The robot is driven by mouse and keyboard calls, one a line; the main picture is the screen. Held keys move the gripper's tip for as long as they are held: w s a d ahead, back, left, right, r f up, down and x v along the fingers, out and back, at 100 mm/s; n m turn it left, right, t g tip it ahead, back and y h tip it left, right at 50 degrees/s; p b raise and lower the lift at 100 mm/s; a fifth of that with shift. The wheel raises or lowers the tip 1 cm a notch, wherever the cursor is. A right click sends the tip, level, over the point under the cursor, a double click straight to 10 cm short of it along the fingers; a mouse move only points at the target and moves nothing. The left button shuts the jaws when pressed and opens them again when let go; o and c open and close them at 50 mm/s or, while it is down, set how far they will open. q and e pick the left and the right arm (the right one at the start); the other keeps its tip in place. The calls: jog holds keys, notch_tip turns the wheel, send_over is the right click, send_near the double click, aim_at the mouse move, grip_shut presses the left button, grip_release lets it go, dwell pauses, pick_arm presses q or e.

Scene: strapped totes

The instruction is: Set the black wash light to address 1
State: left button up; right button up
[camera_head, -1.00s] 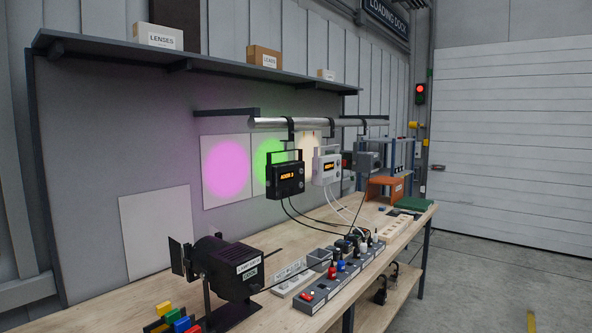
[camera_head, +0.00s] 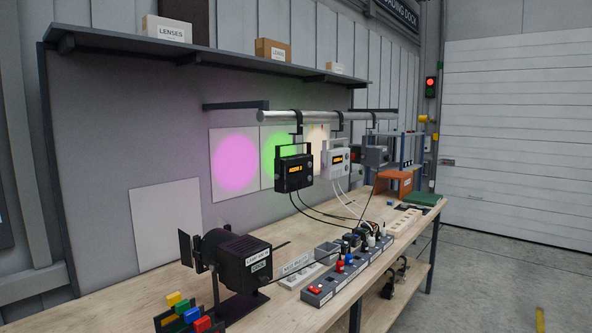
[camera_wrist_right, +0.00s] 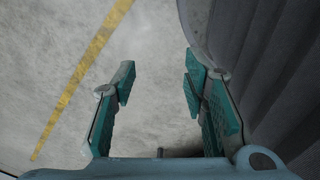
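The black wash light (camera_head: 293,170) hangs from the silver bar in the head view. Its small orange display reads something like "ADDR 3", too small to be sure. A white wash light (camera_head: 335,162) with a similar orange display hangs to its right. Black cables run from the black light down to the bench. My right gripper (camera_wrist_right: 157,85) shows in the right wrist view with its two teal-padded fingers apart and nothing between them. Bare floor lies beyond it. My left gripper is in neither view.
Magenta and green spots light the wall panels. Open floor lies right.

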jog(key=shift+c, duration=0.4)
grip_shut()
dwell(1.2)
